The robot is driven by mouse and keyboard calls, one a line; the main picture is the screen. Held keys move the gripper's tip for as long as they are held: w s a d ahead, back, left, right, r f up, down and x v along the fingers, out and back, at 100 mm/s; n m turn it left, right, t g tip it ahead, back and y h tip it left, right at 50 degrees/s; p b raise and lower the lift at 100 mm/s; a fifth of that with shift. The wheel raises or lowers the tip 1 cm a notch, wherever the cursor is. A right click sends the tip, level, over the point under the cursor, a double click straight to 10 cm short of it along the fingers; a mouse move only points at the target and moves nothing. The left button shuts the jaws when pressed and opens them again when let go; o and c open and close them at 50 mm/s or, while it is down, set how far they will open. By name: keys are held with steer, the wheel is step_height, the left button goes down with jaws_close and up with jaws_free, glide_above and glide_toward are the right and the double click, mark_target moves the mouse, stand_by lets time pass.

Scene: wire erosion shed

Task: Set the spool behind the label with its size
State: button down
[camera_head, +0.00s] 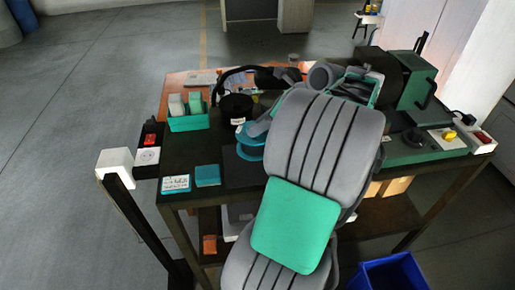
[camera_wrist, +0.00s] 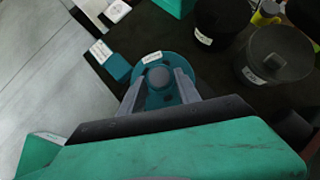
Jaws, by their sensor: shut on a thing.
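A teal spool (camera_wrist: 146,98) with a grey hub and a small white tag (camera_wrist: 152,57) is between the two fingers of my gripper (camera_wrist: 160,77), which is shut on it. The spool also shows in the head view (camera_head: 249,152), left of my arm, above the dark table; whether it touches the table is unclear. A white card with writing (camera_head: 176,183) lies at the table's front left corner, and also shows in the wrist view (camera_wrist: 100,51). The writing is too small to read. My arm hides most of the gripper in the head view.
Black tagged spools (camera_head: 236,107) (camera_wrist: 270,55) stand behind the held spool. A teal box (camera_head: 189,122) is at the back left, a green machine (camera_head: 417,85) at the right. A white-topped post (camera_head: 115,162) stands off the left edge.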

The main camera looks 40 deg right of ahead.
mark_target(260, 138)
steer(key=shift+w+f, duration=0.1)
steer(key=shift+f, duration=2.65)
steer(key=shift+f, duration=0.1)
steer(key=c, duration=0.9)
jaws_free()
steer(key=shift+f, duration=0.1)
steer(key=shift+o, duration=0.2)
